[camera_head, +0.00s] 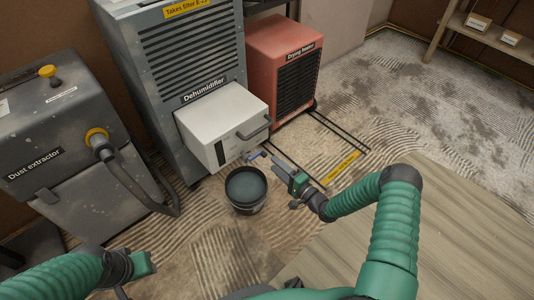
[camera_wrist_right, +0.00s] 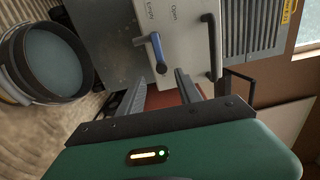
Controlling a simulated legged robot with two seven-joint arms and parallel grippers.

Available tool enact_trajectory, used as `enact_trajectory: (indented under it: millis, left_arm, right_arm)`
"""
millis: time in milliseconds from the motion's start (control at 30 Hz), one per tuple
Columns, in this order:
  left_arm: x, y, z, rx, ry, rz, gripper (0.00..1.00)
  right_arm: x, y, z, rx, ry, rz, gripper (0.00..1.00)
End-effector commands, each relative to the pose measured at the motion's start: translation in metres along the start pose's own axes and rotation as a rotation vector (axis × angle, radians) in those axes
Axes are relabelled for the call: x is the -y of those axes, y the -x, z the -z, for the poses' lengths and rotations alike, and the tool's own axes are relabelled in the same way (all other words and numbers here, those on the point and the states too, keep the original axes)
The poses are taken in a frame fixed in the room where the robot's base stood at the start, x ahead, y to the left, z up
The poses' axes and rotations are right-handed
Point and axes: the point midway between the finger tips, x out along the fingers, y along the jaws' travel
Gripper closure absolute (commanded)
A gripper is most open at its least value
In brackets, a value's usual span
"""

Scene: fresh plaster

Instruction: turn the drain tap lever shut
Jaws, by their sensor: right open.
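The drain tap lever (camera_head: 254,155) is a small blue handle low on the white tank front of the dehumidifier (camera_head: 190,75). In the right wrist view the blue lever (camera_wrist_right: 158,54) hangs from a grey pivot, near printed words "Empty" and "Open". My right gripper (camera_head: 268,152) is open and close to the lever. In the right wrist view its two fingers (camera_wrist_right: 160,78) are spread, with the lever's end just beyond the gap. Whether they touch it I cannot tell. My left gripper (camera_head: 142,265) is at the lower left, far from the tap, its jaws unclear.
A dark bucket (camera_head: 246,203) of greyish liquid stands below the tap. A black tank handle (camera_head: 256,127) sticks out nearby. The red drying heater (camera_head: 284,65) is behind right, the dust extractor (camera_head: 60,130) at left.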

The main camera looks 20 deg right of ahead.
Motion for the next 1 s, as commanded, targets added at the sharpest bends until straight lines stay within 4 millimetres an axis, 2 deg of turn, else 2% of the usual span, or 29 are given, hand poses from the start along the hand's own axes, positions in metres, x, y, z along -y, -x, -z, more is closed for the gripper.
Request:
enact_trajectory:
  millis: [33,200,400,867,1000]
  left_arm:
    - [0.000,0.013,0.003,0.000,0.000,0.000,0.64]
    - [0.000,0.028,0.007,0.000,0.000,0.000,0.64]
    - [0.000,0.034,0.008,0.000,0.000,0.000,0.64]
    - [0.000,0.034,0.008,0.000,0.000,0.000,0.64]
    - [0.000,0.034,0.008,0.000,0.000,0.000,0.64]
  right_arm:
    - [0.007,0.015,0.001,-0.004,-0.004,-0.002,0.59]
    - [0.004,0.062,0.001,-0.003,-0.002,-0.002,0.59]
    - [0.000,0.092,0.001,-0.003,-0.002,-0.001,0.59]
    - [-0.001,0.095,0.001,-0.001,-0.001,0.000,0.59]
    - [0.000,0.086,0.002,0.017,0.068,-0.067,0.59]
